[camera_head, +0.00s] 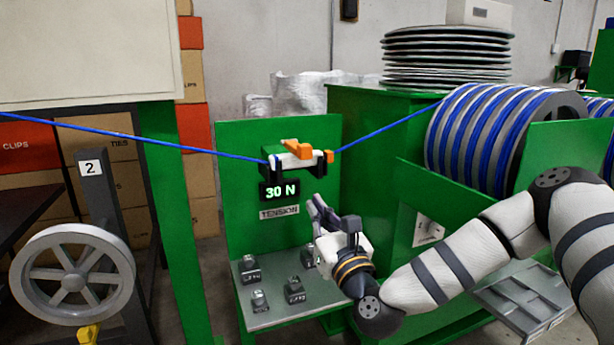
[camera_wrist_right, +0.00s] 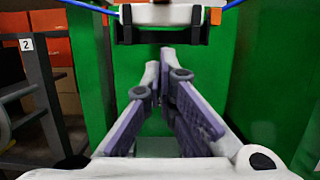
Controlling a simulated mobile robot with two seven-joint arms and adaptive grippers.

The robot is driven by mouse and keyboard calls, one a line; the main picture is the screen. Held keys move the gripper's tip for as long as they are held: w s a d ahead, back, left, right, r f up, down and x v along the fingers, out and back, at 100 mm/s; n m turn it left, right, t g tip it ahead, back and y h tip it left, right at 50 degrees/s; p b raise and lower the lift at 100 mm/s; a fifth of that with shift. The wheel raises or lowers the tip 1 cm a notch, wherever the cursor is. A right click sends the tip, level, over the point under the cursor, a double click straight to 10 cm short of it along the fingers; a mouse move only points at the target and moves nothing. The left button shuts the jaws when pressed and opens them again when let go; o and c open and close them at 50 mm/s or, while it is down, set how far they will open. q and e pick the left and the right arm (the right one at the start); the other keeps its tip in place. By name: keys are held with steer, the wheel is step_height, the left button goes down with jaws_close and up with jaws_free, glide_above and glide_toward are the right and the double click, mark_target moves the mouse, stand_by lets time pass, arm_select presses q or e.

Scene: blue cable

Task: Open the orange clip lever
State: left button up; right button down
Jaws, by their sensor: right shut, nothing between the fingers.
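The orange clip lever (camera_head: 297,148) lies on top of a white clip body (camera_head: 295,161) on the green tension panel. The blue cable (camera_head: 215,152) runs through the clip from left to right. A display reading 30 N (camera_head: 280,191) hangs under it. My right gripper (camera_head: 318,203) is below and slightly right of the clip, apart from it, with its fingers shut and empty. In the right wrist view the clip body (camera_wrist_right: 165,14) is at the top edge, beyond the fingertips (camera_wrist_right: 158,62); the lever is mostly cut off there. My left gripper is not in view.
Several small weights (camera_head: 294,290) sit on a grey shelf below the panel. A green cabinet (camera_head: 375,190) and a reel of blue cable (camera_head: 490,140) stand to the right. A grey handwheel (camera_head: 72,281) is at the left. Open space lies in front of the panel.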

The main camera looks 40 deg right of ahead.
steer(key=w+r+p, duration=0.1)
steer(key=w+r, duration=0.1)
steer(key=w+d+r+p, duration=0.1)
steer(key=w+r, duration=0.2)
steer(key=shift+d+r, duration=0.1)
steer(key=shift+r, duration=0.15)
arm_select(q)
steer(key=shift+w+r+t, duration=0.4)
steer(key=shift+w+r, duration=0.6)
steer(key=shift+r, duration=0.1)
arm_select(e)
steer(key=shift+f, duration=0.1)
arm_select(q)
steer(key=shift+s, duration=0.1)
